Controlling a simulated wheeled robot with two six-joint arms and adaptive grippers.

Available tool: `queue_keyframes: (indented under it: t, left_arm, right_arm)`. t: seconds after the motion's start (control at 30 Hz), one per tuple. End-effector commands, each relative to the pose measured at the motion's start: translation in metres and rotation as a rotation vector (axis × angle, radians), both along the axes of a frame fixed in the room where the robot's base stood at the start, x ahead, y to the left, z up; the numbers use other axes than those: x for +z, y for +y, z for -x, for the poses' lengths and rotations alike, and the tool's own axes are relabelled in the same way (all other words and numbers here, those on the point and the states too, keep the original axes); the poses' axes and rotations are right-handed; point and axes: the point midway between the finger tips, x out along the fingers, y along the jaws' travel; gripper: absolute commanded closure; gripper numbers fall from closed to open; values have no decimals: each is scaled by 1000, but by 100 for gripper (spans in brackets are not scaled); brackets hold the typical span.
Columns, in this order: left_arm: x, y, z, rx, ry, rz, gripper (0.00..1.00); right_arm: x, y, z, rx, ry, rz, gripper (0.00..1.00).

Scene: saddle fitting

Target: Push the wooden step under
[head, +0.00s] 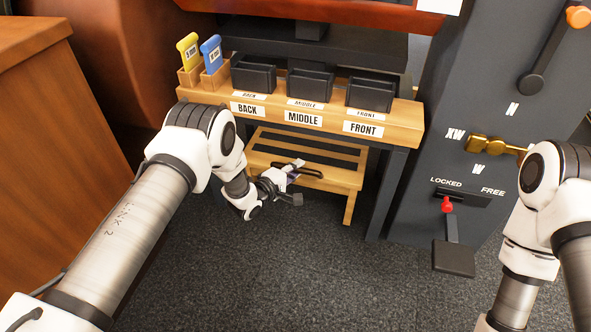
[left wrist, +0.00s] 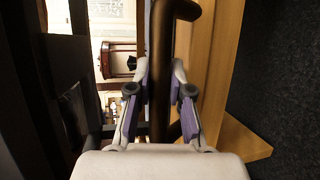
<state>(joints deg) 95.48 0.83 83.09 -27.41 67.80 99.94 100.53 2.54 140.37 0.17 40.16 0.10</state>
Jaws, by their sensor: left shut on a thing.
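The wooden step (head: 346,178) is a low light-wood stool with dark tread strips. In the head view it stands on the carpet beneath the labelled wooden shelf, partly under it, its front leg on the floor. A dark bar handle (left wrist: 161,75) runs along the step and fills the middle of the left wrist view; the step's wood (left wrist: 222,60) is to its right. My left gripper (head: 290,170) is shut on this handle, one finger on each side (left wrist: 161,95). My right arm is at the right edge of the head view; its gripper is out of the picture.
The shelf (head: 408,137) carries black bins marked BACK, MIDDLE and FRONT, with yellow and blue tags at its left. A dark grey panel (head: 415,215) with a red-knobbed lever (head: 447,205) stands right. A wooden cabinet (head: 50,130) is left. Carpet (head: 300,270) in front is clear.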

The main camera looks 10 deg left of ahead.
Motion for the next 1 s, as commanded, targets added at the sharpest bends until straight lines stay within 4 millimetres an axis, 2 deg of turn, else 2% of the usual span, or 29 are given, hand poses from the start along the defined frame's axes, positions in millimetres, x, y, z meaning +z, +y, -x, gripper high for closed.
queue_keyframes:
  t: [0.03,0.1,0.47,0.57,0.83,1.0]
  left_arm:
    - [4,1,-4,4,-9,0,74]
    - [4,1,-3,4,-9,0,55]
    - [3,3,3,3,-4,0,55]
    - [5,10,16,5,-3,0,55]
    - [19,38,77,6,-3,2,55]
    - [24,48,100,3,-6,1,55]
  right_arm:
    - [0,0,0,0,0,0,100]
    - [0,0,0,0,0,0,100]
    - [0,0,0,0,1,0,100]
    - [0,0,0,0,0,0,100]
    - [0,0,0,0,0,0,100]
    - [0,0,0,0,0,0,100]
